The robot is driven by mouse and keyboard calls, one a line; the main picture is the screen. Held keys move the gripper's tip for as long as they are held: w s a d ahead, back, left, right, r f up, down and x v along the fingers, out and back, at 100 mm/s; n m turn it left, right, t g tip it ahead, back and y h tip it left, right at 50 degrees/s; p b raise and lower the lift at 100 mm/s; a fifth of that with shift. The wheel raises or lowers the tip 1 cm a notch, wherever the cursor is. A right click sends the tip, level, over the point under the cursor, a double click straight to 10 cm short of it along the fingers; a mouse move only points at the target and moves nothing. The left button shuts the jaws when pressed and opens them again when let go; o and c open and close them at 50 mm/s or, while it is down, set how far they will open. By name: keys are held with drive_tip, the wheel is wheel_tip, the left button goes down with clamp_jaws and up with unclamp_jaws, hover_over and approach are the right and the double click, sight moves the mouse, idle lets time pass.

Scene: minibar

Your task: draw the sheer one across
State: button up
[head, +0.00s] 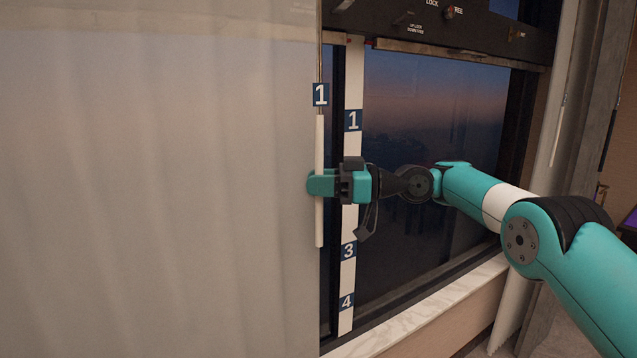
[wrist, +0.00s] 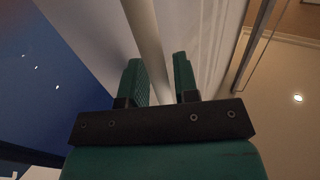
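A pale, see-through sheer curtain (head: 160,190) hangs across the left half of the head view. A white pull wand (head: 319,225) hangs at its right edge under a blue tag marked 1 (head: 320,95). My gripper (head: 321,185) is at the wand's middle, its fingers reaching across it from the right. In the wrist view the wand (wrist: 146,35) runs between the two green fingers (wrist: 160,82), close to both. They look shut on it, though the exact contact is partly hidden.
A white strip (head: 349,270) with tags 1, 3 and 4 stands right of the wand, partly behind my gripper. The dark window (head: 430,110) is uncovered on the right. A marble sill (head: 430,305) runs below; a dark control panel (head: 450,25) is above.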

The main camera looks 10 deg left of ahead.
sight(319, 71)
wheel_tip(319, 71, up, 20)
drive_tip(key=p, duration=1.5)
drive_tip(key=shift+p, duration=0.35)
